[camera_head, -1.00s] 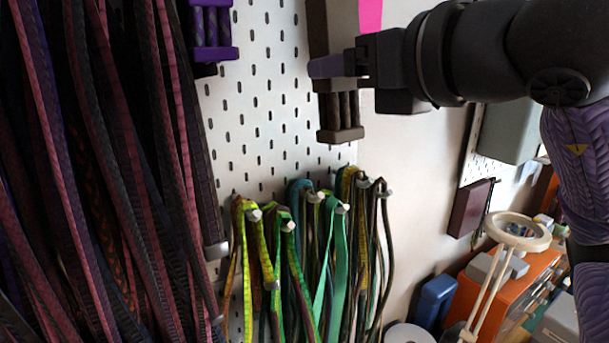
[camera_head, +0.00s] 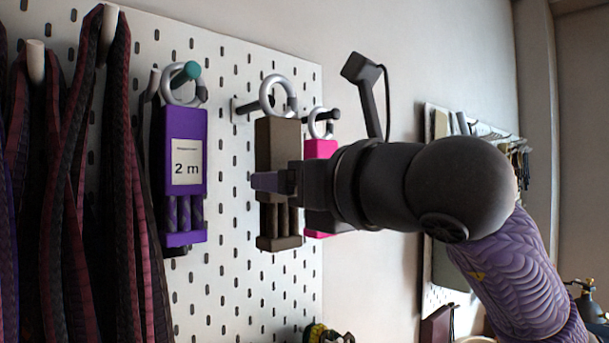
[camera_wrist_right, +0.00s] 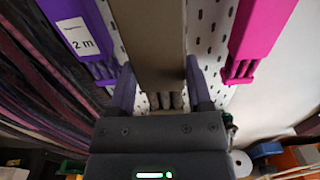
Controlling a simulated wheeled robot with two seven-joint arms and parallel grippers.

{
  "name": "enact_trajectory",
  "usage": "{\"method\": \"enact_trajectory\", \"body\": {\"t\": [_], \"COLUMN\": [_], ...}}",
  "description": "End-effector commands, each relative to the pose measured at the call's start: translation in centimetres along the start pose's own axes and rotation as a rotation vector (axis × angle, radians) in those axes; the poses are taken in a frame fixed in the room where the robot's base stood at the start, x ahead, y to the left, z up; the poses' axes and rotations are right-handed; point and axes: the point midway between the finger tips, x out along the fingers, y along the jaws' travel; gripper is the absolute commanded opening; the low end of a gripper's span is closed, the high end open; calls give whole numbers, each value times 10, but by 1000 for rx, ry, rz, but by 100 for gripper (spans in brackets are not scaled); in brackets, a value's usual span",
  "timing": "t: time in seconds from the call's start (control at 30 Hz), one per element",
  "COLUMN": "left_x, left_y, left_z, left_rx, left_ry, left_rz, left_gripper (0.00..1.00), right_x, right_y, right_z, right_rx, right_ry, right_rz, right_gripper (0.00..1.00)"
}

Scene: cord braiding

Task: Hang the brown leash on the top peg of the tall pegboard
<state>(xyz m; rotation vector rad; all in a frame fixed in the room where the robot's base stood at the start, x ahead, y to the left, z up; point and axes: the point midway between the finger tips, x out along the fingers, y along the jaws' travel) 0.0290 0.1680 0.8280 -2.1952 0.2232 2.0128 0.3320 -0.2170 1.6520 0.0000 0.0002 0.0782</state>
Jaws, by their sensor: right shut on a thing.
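The brown leash (camera_head: 276,142) is a flat brown block with a white ring (camera_head: 278,90) at its top and short braided cords at its lower end. It hangs upright in front of the white pegboard (camera_head: 222,75). My right gripper (camera_head: 279,183) is shut on the middle of the block, and the wrist view shows a finger on each side of the leash (camera_wrist_right: 150,40). My left gripper is not in view.
A purple leash (camera_head: 186,140) marked 2 m hangs to the left by a teal-tipped peg (camera_head: 188,72). A pink leash (camera_head: 320,150) hangs close on the right, partly behind my gripper. Dark red cords (camera_head: 120,170) hang at the far left.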

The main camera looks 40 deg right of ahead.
Motion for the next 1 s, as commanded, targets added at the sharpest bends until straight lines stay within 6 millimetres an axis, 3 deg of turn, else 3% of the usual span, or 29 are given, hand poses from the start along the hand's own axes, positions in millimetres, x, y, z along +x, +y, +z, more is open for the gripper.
{"method": "enact_trajectory", "body": {"t": [0.43, 0.6, 1.0], "left_x": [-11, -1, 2], "left_y": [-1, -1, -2], "left_z": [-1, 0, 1], "left_rx": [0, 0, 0], "left_ry": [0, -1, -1], "left_rz": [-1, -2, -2], "left_gripper": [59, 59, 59], "right_x": [38, 47, 49], "right_y": [0, 0, 0], "right_z": [-2, -10, -10], "right_rx": [0, 1, 0], "right_ry": [0, 0, -1], "right_rz": [0, 0, 0], "right_gripper": [0, 0, 0]}}
